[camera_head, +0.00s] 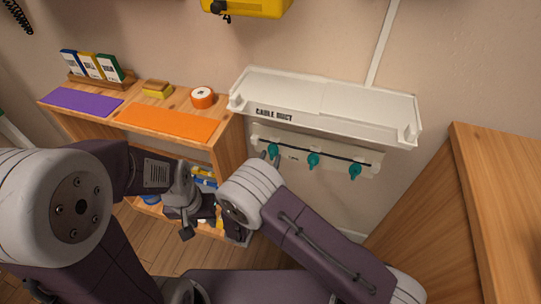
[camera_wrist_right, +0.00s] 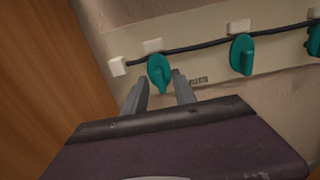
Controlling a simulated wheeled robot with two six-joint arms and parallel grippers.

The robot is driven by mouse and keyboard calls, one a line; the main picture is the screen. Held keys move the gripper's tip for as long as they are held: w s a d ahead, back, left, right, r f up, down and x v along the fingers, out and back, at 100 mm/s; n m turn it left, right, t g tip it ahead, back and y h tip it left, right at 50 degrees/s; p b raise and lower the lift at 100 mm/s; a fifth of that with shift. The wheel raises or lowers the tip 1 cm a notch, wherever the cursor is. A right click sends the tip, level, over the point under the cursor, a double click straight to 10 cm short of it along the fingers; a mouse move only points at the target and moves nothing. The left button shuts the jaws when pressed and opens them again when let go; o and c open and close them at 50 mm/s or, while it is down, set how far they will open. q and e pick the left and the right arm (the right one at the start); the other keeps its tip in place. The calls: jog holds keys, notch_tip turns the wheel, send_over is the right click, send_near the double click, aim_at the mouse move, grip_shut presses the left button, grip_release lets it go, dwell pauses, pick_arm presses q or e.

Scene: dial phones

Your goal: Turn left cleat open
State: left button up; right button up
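Three teal cleats sit in a row on a pale wall strip (camera_head: 318,158) below a white cable duct (camera_head: 330,103). The left cleat (camera_head: 272,149) also shows in the right wrist view (camera_wrist_right: 159,72), its handle pointing down. My right gripper (camera_wrist_right: 160,84) is open, with one finger on each side of the left cleat's lower part; whether they touch it I cannot tell. The middle cleat (camera_head: 313,160) and right cleat (camera_head: 355,171) are untouched. My left gripper (camera_head: 188,228) hangs low in front of the shelf; its fingers are not clear.
A black cable (camera_wrist_right: 215,41) runs along the strip past the cleats. A wooden shelf (camera_head: 230,146) stands close on the left, carrying orange tape (camera_head: 202,97) and an orange mat (camera_head: 170,123). A wooden cabinet (camera_head: 505,190) stands at the right.

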jog(key=shift+r, duration=0.1)
jog(key=shift+c, duration=1)
grip_shut()
